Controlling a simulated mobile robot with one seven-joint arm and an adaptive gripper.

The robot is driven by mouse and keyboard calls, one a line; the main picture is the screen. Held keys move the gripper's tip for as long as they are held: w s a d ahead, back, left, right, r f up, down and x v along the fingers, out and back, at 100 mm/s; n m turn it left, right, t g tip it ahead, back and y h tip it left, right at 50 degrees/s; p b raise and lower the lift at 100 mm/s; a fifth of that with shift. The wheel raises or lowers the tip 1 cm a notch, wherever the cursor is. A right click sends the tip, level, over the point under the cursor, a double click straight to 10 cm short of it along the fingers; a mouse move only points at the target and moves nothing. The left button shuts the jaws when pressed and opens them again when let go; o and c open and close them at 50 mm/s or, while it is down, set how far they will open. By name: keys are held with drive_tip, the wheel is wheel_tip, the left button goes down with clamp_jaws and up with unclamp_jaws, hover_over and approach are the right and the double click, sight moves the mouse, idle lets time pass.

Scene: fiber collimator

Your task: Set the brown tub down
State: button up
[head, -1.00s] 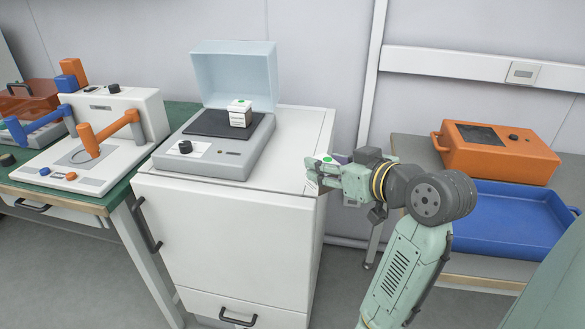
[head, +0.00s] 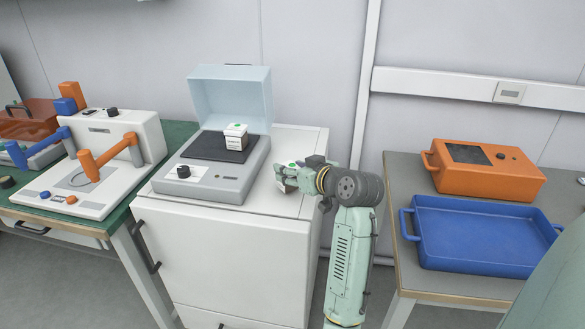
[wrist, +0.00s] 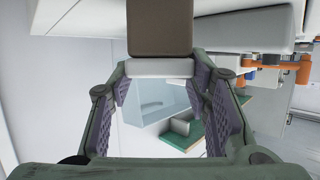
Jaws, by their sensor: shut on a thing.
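The brown tub (wrist: 160,28) shows at the top of the wrist view, with a pale band at its near edge. My gripper (wrist: 160,75) is shut on it, a finger on each side. In the head view my gripper (head: 285,178) is over the right part of the white cabinet top (head: 306,150), right of the grey instrument. The tub is mostly hidden by the fingers there. I cannot tell whether its base touches the cabinet top.
The grey instrument (head: 215,182) has a raised clear lid (head: 232,98) and a small white box (head: 236,137) on its dark plate. Right are an orange case (head: 490,180) and an empty blue tray (head: 485,240). A white apparatus with orange and blue arms (head: 95,160) stands left.

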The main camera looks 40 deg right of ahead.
drive_tip(key=shift+f, duration=0.4)
drive_tip(key=shift+f, duration=0.1)
drive_tip(key=o, duration=1.2)
drive_tip(key=shift+f, duration=0.1)
drive_tip(key=shift+o, duration=0.2)
drive_tip(key=shift+r, duration=0.35)
drive_tip(key=b+v, duration=0.2)
drive_tip(key=v, duration=1)
drive_tip(key=shift+b, duration=0.3)
drive_tip(key=shift+f, duration=0.1)
